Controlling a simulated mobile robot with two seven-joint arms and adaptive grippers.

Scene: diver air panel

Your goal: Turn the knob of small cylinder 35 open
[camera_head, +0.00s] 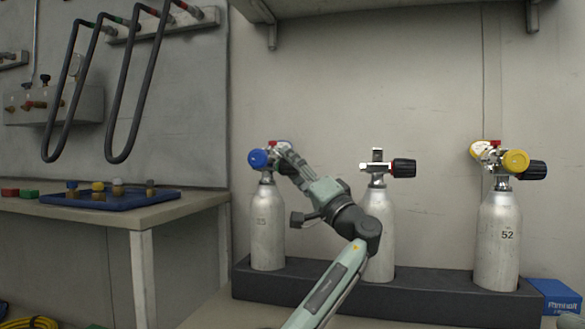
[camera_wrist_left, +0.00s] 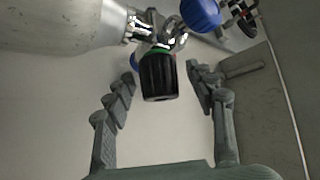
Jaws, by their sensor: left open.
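The left small cylinder (camera_head: 268,240) stands upright in the dark rack; its number is faint and looks like 35. Its valve has a blue knob (camera_head: 258,158) on the left. A black knob with a green ring (camera_wrist_left: 158,77) shows in the left wrist view and is hidden behind my gripper in the head view. My left gripper (camera_head: 287,157) is at the right side of this valve. Its fingers are open, one on each side of the black knob, with visible gaps. My right gripper is not in view.
A middle cylinder (camera_head: 377,225) with a black knob and cylinder 52 (camera_head: 497,255) with yellow and black knobs stand in the same rack (camera_head: 350,291). A blue box (camera_head: 556,300) is at the right. A side table (camera_head: 110,213) holds a blue tray (camera_head: 160,197).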

